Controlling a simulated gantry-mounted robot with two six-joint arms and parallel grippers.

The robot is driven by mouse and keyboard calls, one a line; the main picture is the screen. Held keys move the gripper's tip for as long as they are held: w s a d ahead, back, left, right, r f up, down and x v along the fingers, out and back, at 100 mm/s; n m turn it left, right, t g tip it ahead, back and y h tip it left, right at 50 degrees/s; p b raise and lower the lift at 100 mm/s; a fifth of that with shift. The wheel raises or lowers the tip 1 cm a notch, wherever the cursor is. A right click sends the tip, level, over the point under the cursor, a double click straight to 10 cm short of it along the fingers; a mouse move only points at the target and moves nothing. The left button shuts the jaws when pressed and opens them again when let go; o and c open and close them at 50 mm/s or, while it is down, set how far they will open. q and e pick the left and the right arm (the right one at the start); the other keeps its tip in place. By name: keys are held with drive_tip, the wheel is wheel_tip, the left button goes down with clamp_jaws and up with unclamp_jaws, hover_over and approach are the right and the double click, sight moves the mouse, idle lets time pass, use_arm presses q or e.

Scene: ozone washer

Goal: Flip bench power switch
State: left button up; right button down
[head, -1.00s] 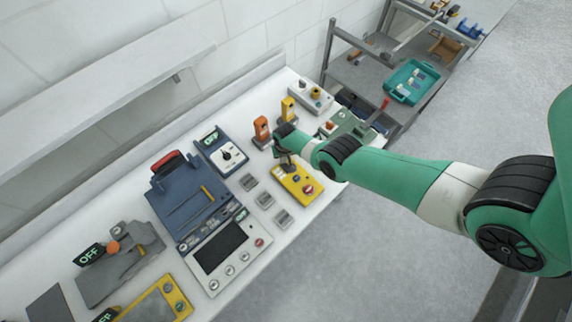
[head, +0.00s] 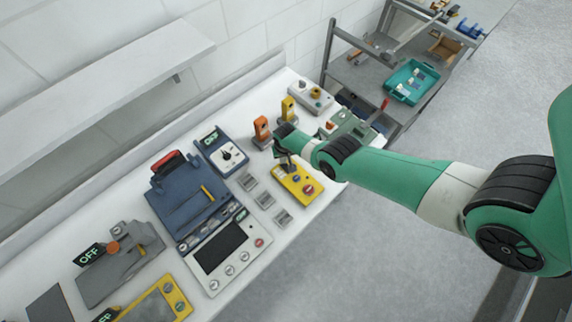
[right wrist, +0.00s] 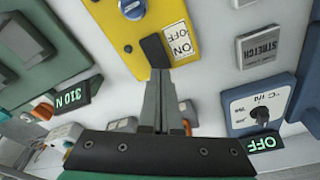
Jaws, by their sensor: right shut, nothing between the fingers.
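The yellow control box (head: 305,199) lies on the white bench, with a blue and a red button on its top. In the right wrist view the yellow box (right wrist: 109,20) bears a black switch lever (right wrist: 154,48) beside a white ON/OFF label (right wrist: 180,42). My right gripper (head: 286,163) is over the far-left end of the box. Its fingers (right wrist: 159,78) are shut and empty, with their tips right at the lever; whether they touch it I cannot tell. My left gripper is not in view.
Orange (head: 262,128) and yellow (head: 288,107) upright devices stand close behind my gripper. A blue dial box (head: 216,146) with a lit display is to the left. Several small grey plates (head: 265,199) lie beside the yellow box. A shelf (head: 120,90) overhangs the bench.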

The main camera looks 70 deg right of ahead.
sight(283, 165)
drive_tip(key=shift+f+b, duration=0.95)
idle(0.5)
drive_tip(key=shift+r, duration=0.1)
wheel_tip(283, 165, up, 7)
drive_tip(key=p, duration=0.7)
idle(0.3)
